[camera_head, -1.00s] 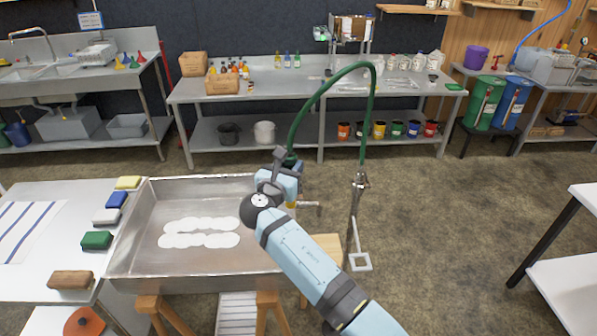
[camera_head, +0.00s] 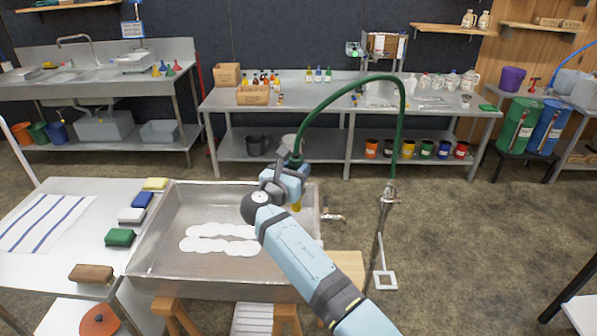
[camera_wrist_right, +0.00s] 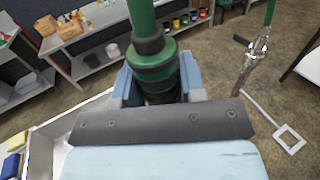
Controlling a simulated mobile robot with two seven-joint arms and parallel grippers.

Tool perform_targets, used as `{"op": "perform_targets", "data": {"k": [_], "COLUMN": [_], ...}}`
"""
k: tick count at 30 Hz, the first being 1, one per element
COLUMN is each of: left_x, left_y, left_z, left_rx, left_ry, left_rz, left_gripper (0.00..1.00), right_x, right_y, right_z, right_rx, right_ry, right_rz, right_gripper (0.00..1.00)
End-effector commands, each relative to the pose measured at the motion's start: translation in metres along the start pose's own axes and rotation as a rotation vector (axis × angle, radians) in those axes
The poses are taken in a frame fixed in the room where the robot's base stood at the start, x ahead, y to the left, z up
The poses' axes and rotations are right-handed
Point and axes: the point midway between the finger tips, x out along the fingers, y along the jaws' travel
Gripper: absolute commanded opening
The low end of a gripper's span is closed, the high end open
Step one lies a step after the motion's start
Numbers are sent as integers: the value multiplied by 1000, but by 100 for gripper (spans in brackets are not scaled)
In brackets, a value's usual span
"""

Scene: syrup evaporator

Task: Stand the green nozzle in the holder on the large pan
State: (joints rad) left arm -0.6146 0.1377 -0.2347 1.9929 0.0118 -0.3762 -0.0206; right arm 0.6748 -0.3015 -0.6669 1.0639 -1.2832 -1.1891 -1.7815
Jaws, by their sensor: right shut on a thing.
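My right gripper (camera_head: 297,177) is shut on the green nozzle, above the right side of the large pan (camera_head: 152,240). In the right wrist view the green nozzle (camera_wrist_right: 155,70) stands between the blue fingers (camera_wrist_right: 160,85). Its green hose (camera_head: 345,92) arches up and over to a metal standpipe at the right. The nozzle's lower end is hidden in both views. A small yellow part (camera_head: 296,207) shows just below the gripper; I cannot tell what it belongs to. I cannot make out the holder, as my arm covers part of the pan's right side. My left gripper is not in view.
The standpipe (camera_head: 388,205) rises from the floor right of the pan. A metal tap (camera_head: 333,217) sticks out of the pan's right side. White discs (camera_head: 220,240) lie in the pan. Coloured blocks and a brown block (camera_head: 91,274) line the table to its left.

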Motion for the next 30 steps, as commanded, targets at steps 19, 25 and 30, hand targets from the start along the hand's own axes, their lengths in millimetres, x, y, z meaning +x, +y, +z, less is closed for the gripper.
{"op": "perform_targets", "data": {"k": [19, 25, 30], "left_x": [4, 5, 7], "left_y": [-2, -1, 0], "left_z": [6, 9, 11], "left_rx": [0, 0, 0], "left_ry": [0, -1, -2], "left_rz": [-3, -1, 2], "left_gripper": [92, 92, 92], "right_x": [-3, -4, -4], "right_y": [3, 3, 3], "right_z": [-14, -21, -26], "right_rx": [3, 3, 3], "right_ry": [2, 3, 3], "right_rz": [5, 5, 5], "right_gripper": [11, 11, 11]}}
